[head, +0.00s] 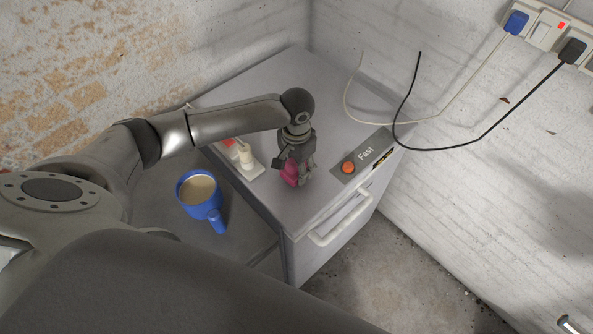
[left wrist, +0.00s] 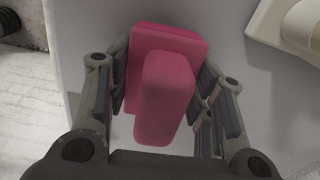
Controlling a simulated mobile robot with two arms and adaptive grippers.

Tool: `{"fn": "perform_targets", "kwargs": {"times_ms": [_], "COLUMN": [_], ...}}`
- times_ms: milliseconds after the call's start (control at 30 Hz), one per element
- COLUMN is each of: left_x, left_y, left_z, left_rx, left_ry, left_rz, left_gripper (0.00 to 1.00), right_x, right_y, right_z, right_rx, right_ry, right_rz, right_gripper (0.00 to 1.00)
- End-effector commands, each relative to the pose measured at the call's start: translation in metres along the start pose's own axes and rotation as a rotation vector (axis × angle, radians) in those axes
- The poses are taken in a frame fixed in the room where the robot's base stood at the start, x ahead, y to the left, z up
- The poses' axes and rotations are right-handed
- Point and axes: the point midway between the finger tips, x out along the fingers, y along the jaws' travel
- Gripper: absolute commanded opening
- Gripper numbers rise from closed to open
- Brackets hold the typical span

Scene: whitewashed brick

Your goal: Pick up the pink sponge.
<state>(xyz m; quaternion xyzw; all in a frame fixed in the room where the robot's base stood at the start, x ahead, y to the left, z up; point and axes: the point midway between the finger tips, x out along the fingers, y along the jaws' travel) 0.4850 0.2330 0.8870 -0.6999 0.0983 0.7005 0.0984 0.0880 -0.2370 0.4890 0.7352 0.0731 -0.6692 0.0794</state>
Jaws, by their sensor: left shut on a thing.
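The pink sponge (head: 290,173) is at my left gripper (head: 296,170) over the top of the grey cabinet (head: 278,87) in the head view. In the left wrist view the sponge (left wrist: 165,90) sits between the two fingers of my left gripper (left wrist: 163,98), which is shut on it. The sponge looks like a block with a raised narrower part. The gripper hides part of the sponge in the head view. I cannot tell whether the sponge touches the cabinet top. My right gripper is not in view.
A power strip with a plug (head: 246,158) lies left of the gripper. A panel marked "Fast" with a red button (head: 348,167) is to the right. Cables (head: 455,146) hang at the right wall.

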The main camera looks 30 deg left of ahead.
Motion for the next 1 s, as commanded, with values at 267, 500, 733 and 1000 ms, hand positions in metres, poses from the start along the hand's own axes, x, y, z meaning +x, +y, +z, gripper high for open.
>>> {"fn": "perform_targets", "kwargs": {"times_ms": [267, 500, 733, 1000], "left_x": [-0.041, -0.073, -0.09, -0.104], "left_y": [0.015, 0.035, 0.056, 0.073], "left_z": [0.022, 0.052, 0.084, 0.108], "left_rx": [0.002, 0.004, 0.002, 0.001], "left_ry": [0.004, 0.002, 0.002, 0.002], "left_rz": [0.0, 0.002, 0.001, 0.001], "left_gripper": [0.24, 0.24, 0.24, 0.24], "right_x": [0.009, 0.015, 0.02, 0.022], "right_y": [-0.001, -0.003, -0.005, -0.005], "right_z": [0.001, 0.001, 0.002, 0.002], "right_rx": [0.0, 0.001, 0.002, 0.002], "right_ry": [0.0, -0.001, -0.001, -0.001], "right_rz": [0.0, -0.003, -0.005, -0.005], "right_gripper": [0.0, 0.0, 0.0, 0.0]}}
